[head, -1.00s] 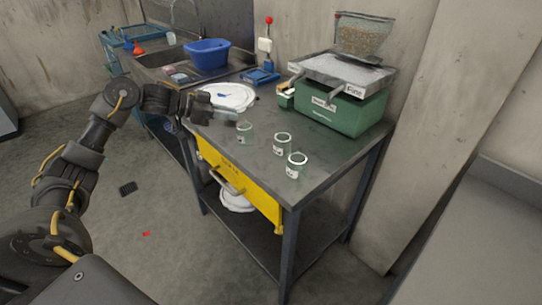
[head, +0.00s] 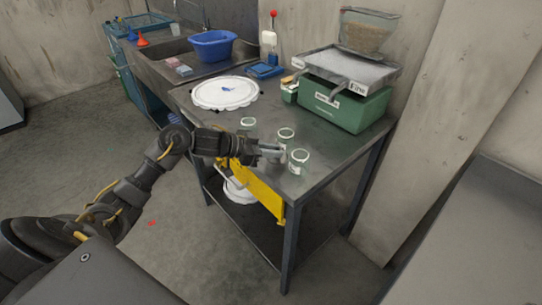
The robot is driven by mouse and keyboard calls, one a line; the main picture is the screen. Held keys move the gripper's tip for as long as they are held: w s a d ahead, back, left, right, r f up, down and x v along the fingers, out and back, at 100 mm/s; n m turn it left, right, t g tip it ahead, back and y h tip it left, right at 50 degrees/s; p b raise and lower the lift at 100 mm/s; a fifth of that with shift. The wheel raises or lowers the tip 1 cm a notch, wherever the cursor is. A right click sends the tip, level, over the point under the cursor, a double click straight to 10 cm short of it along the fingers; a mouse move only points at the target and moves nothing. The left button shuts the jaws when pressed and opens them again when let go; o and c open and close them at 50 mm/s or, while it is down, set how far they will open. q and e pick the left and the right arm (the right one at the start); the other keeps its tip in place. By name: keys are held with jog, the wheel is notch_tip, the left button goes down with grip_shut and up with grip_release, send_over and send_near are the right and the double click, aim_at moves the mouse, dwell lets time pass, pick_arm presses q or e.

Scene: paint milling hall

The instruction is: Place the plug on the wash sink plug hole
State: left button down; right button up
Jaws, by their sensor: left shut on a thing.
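My left gripper (head: 272,152) reaches in from the left over the front edge of the work table, close to the glass jars. It is shut on a small grey thing that is mostly hidden by the fingers; I cannot tell from its look whether it is the plug. The wash sink (head: 158,70) is at the back left, a dark metal basin with a tap. Its plug hole cannot be made out. My right gripper is not in view.
Three glass jars (head: 247,124) stand by the gripper. A white lid (head: 224,94), a green balance (head: 345,108) and a blue tray (head: 265,71) are on the table (head: 225,121). A blue tub (head: 212,46) is by the sink. A yellow drawer (head: 262,191) is below.

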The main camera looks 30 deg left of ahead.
pick_arm(q)
jog(key=shift+a+f, duration=0.15)
jog(key=shift+f, duration=1.1)
jog(key=c, duration=1.3)
grip_release()
jog(key=shift+f, duration=0.1)
jog(key=shift+c, duration=0.2)
jog(key=b+v, duration=0.1)
jog(key=v, duration=1.1)
